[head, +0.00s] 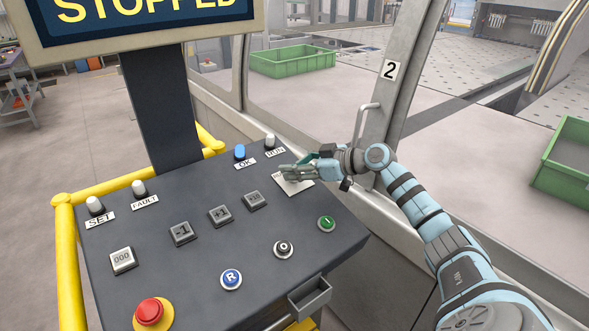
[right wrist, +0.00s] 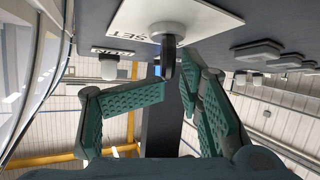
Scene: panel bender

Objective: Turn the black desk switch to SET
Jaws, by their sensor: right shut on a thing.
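The black desk switch (right wrist: 167,58) stands on a white plate (right wrist: 196,18) marked SET in the right wrist view. In the head view the plate (head: 296,187) lies at the desk's right back part, and my gripper hides the switch. My right gripper (head: 287,171) reaches in from the right, low over the plate. Its green-padded fingers (right wrist: 172,82) are shut on the switch, one on each side. The switch's pointing direction is hard to tell. My left gripper is not in view.
The dark desk (head: 185,270) carries several buttons, including a red emergency stop (head: 149,311). The OK lamp (head: 239,152) looks blue; the SET lamp (head: 95,205) looks white. The screen (head: 140,22) reads STOPPED. A door frame (head: 405,75) stands right behind the gripper.

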